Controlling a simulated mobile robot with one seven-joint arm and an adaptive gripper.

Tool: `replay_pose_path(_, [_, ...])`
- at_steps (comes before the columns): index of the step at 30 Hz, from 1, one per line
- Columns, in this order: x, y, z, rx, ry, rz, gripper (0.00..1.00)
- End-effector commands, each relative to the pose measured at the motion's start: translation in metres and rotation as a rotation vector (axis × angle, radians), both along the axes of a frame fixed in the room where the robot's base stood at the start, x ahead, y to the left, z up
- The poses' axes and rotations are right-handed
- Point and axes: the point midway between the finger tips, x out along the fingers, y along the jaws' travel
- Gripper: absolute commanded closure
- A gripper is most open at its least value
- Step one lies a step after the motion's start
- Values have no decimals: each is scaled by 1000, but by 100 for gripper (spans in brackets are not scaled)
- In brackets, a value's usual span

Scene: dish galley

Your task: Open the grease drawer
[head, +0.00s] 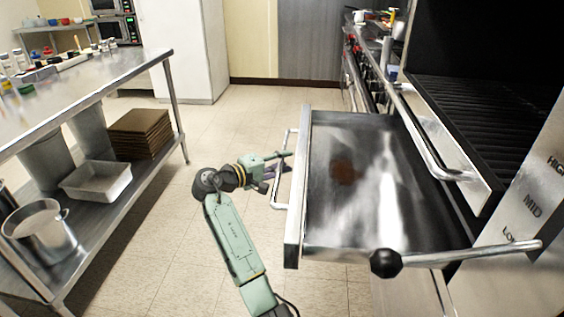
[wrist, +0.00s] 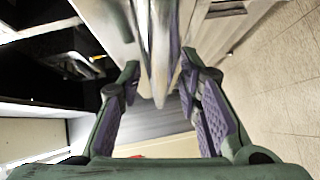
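The grease drawer (head: 375,165) is a wide, shallow steel tray pulled well out from under the grill, with a brown stain inside. Its front panel (head: 299,190) faces left and carries a long bar handle (head: 280,190). My gripper (head: 279,170) is at the handle's upper half, its fingers spread. In the wrist view my gripper (wrist: 160,88) shows a clear gap between its purple pads, with shiny metal (wrist: 160,50) between and beyond them. Contact with the handle cannot be told.
A black-knobbed lever (head: 387,263) juts out before the drawer's near side. A steel table (head: 75,85) with a lower shelf of brown trays (head: 140,133) and tubs stands at left. Tiled floor (head: 235,120) is clear between.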

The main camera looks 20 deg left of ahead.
Motion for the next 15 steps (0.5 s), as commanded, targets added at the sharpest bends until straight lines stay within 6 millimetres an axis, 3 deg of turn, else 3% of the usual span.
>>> replay_pose_path(9, [-2, 1, 0, -1, 0, 1, 67])
replay_pose_path(15, [-26, 15, 4, 0, -1, 5, 67])
